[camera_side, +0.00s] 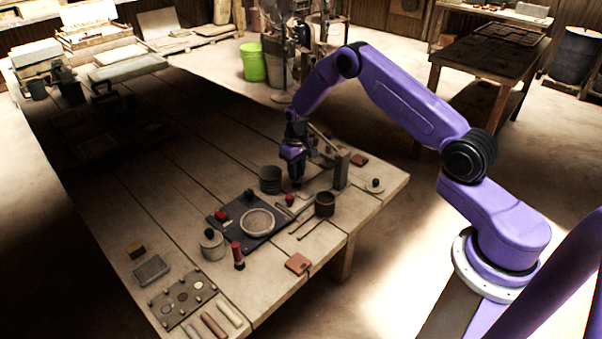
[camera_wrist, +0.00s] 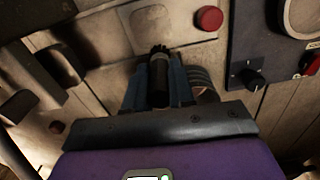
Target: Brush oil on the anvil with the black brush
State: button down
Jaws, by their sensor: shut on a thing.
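My gripper (camera_side: 294,158) is over the far right part of the bench, pointing down, in the side view. In the wrist view its fingers (camera_wrist: 158,88) are closed around a dark upright handle with a black end, which looks like the black brush (camera_wrist: 158,68). In the side view only a dark lower part of the brush (camera_side: 296,179) shows below the fingers.
A red knob (camera_wrist: 209,18) is beside the pale plate. A ribbed grey pot (camera_side: 270,180) stands left of my gripper, a post (camera_side: 341,169) and a brown cup (camera_side: 325,205) right of it. A dark board (camera_side: 228,226) with a round dish (camera_side: 257,222) lies nearer the camera.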

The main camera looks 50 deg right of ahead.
jog(key=shift+s+r, duration=0.15)
jog(key=shift+s, duration=3.15)
jog(key=shift+f, duration=0.2)
notch_tip(320, 180, up, 7)
jog(key=shift+d, duration=0.25)
jog(key=shift+d+f, duration=0.1)
